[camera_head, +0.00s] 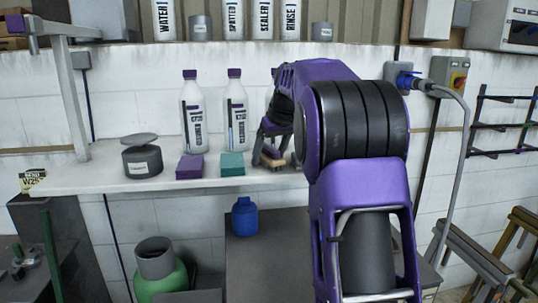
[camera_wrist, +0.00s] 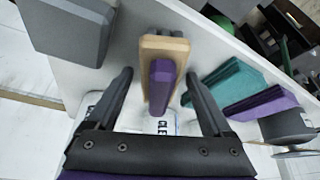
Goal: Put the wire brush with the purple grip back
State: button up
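The wire brush has a light wooden block and a purple grip (camera_wrist: 160,87); it sits on the white shelf (camera_wrist: 125,25). In the head view its wooden block (camera_head: 273,163) shows near the shelf's front edge, partly hidden by my gripper (camera_head: 272,150). In the wrist view my gripper (camera_wrist: 158,75) is open, with one finger on each side of the brush and a visible gap on both sides.
Two white bottles (camera_head: 193,115) (camera_head: 236,112) stand behind. A dark grey block (camera_wrist: 65,28) is on the brush's other side.

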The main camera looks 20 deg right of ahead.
jog(key=shift+r, duration=0.1)
jog(key=shift+r, duration=0.25)
jog(key=v, duration=1.1)
jog(key=shift+s+r+p, duration=0.2)
jog(key=shift+r+p, duration=0.05)
jog(key=shift+p, duration=0.2)
